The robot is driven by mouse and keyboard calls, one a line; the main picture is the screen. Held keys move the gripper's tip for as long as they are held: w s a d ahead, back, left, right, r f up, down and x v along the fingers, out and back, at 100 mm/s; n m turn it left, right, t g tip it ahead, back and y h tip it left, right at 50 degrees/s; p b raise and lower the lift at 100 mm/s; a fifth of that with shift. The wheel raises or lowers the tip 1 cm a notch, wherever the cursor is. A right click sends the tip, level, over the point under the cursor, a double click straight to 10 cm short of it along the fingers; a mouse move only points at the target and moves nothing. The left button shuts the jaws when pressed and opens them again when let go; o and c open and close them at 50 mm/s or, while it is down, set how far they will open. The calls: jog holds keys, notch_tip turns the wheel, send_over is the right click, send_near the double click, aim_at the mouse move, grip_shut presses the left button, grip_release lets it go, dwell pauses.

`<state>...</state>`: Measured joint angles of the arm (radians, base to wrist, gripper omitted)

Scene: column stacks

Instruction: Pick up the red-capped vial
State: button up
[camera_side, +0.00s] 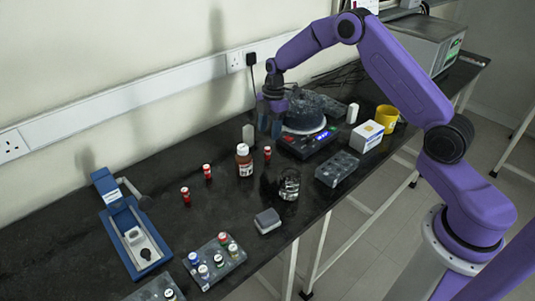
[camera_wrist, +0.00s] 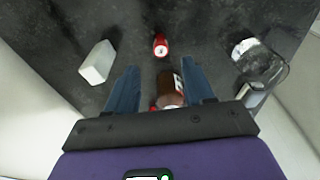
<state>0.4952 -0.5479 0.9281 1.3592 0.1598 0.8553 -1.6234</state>
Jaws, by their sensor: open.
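Three small red vials stand upright on the black bench: one (camera_side: 267,153) beside the brown bottle and two (camera_side: 207,172) (camera_side: 185,196) further left. One red vial (camera_wrist: 160,46) shows in the wrist view just beyond my fingertips. A vial with a red cap (camera_side: 223,239) also sits in the grey vial rack (camera_side: 238,262) at the front. My gripper (camera_side: 271,118) is open and empty, pointing down above the bench near the back wall. In the wrist view my gripper (camera_wrist: 160,66) shows the brown bottle below, between its fingers in the picture, and another red item (camera_wrist: 153,106) partly hidden.
The brown bottle (camera_side: 244,161), a white block (camera_side: 249,134) and a glass beaker (camera_side: 289,185) stand near the red vials. A device with a lit display (camera_side: 310,142) is beside my gripper. A blue device (camera_side: 135,238) is at left; a yellow mug (camera_side: 387,118) is at right.

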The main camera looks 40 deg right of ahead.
aim_at(268, 148)
jog(key=shift+a+f, duration=0.15)
jog(key=shift+f, duration=1.25)
jog(key=shift+a+f, duration=0.2)
jog(key=shift+f, duration=1.25)
jog(key=shift+a+f, duration=0.15)
jog(key=shift+f, duration=1.25)
grip_shut()
